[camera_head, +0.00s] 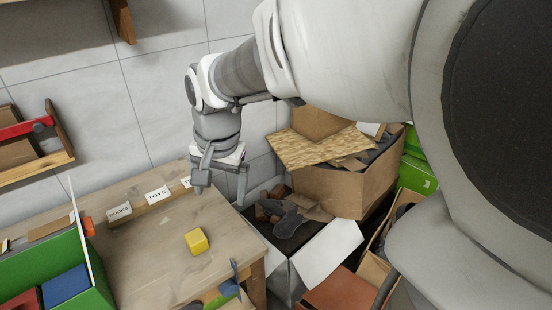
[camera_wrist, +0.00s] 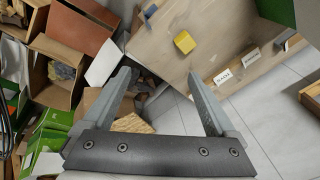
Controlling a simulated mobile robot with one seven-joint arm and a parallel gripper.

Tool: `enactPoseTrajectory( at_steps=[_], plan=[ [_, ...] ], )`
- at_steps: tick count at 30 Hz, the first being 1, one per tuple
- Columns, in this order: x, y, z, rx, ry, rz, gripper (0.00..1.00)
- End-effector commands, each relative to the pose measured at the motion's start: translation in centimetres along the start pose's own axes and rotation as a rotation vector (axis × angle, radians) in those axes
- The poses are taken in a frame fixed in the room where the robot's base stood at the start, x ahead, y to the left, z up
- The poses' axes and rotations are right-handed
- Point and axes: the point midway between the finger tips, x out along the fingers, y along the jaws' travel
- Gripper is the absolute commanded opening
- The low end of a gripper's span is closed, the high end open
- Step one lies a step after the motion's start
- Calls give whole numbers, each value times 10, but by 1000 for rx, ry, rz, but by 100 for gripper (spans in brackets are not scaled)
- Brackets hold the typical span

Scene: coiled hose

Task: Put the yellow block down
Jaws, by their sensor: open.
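The yellow block (camera_head: 196,241) rests on the wooden table (camera_head: 140,262), near its right side. It also shows in the wrist view (camera_wrist: 184,42), on the tabletop beyond my fingertips. My gripper (camera_head: 222,190) is above the table's back right corner, behind and to the right of the block and apart from it. In the wrist view my gripper (camera_wrist: 160,82) has its two fingers spread wide with nothing between them.
Small signs, one reading TOYS (camera_head: 158,195), stand along the table's back edge. A green bin (camera_head: 62,262) with coloured blocks is at the left. An open white box (camera_head: 322,250) and cardboard boxes (camera_head: 335,190) crowd the right. The tabletop around the block is mostly clear.

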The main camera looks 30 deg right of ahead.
Motion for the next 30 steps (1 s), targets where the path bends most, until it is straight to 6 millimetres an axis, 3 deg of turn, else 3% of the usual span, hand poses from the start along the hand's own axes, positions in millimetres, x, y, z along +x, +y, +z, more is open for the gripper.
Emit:
enactPoseTrajectory(
  at_steps=[1, 10, 19, 30],
  plan=[
    [-23, 5, 5, -53, 47, -40, 92],
    [-58, 56, 41, -371, 163, -72, 92],
    [-67, 92, 71, -614, 257, -63, 92],
    [-66, 99, 76, -662, 272, -58, 92]
  ],
)
